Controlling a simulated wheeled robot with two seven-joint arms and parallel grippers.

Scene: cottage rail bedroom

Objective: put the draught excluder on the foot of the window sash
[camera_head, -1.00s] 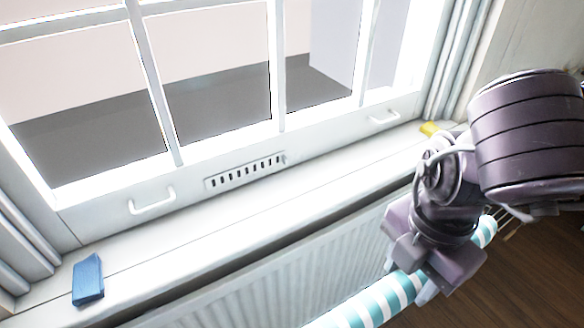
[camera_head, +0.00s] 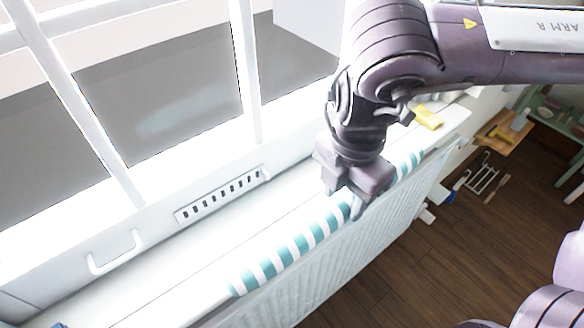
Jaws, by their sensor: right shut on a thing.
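The draught excluder (camera_head: 290,249) is a long roll with teal and white stripes. My right gripper (camera_head: 356,208) is shut on it, right of its middle, and hides that part. The roll lies along the front edge of the sill in the picture; I cannot tell whether it touches the sill. The window sash (camera_head: 150,222) stands behind the sill, apart from the roll. Its foot rail carries a slotted vent (camera_head: 220,196) and a white pull handle (camera_head: 115,251). My left gripper is not in view.
The white sill (camera_head: 160,272) is clear between roll and sash. A yellow object (camera_head: 428,117) lies at its right end. A ribbed radiator (camera_head: 345,262) stands below. A green shelf unit (camera_head: 556,113) and a small rack (camera_head: 481,178) are at right over the wooden floor.

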